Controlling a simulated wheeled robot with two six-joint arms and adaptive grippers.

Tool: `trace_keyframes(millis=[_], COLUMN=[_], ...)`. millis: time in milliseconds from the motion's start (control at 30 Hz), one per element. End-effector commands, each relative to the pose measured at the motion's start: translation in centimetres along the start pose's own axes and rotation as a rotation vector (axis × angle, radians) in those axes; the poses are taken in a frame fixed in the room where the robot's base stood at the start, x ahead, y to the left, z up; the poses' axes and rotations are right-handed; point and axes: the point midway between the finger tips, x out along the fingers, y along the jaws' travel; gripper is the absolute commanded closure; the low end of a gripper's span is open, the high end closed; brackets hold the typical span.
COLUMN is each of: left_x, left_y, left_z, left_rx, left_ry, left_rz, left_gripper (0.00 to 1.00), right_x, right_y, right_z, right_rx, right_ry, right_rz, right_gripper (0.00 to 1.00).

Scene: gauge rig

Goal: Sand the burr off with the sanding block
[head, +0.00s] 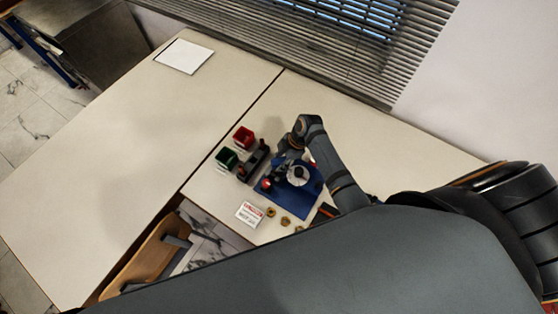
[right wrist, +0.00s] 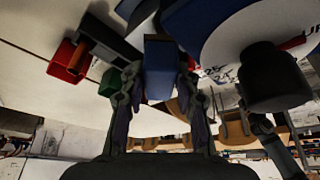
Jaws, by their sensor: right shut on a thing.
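My right gripper (head: 273,178) reaches down at the left edge of the blue mat (head: 307,205). In the right wrist view its two fingers (right wrist: 158,90) are shut on a blue block (right wrist: 160,68), which looks like the sanding block. A round white disc (head: 298,175) sits on the mat just right of the gripper. In the right wrist view the disc (right wrist: 255,35) is close, to the right of the held block and apart from it in the picture. I cannot make out the burr. My left gripper is not in view.
A red bin (head: 243,137), a green bin (head: 227,158) and a dark holder (head: 251,164) stand left of the mat. A printed white card (head: 250,213) and several small brass parts (head: 285,221) lie in front. The left table (head: 120,130) is mostly clear.

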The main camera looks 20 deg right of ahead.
Motion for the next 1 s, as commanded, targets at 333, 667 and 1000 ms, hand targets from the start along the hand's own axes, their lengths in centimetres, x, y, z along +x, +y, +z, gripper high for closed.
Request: trace_keyframes(millis=[333, 667, 1000], left_x=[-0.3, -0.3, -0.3], left_y=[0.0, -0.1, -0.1], left_z=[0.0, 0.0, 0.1], left_rx=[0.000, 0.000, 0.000], left_ry=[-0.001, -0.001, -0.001], left_rz=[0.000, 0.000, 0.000], left_gripper=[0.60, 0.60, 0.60], right_x=[0.6, 1.4, 1.4], right_y=[0.0, 0.0, 0.0], right_z=[-1.3, -2.9, -2.8], right_rx=[0.001, 0.001, 0.001], right_ry=[0.002, 0.001, 0.000], right_rz=[-0.002, -0.002, -0.002], right_gripper=[1.00, 1.00, 1.00])
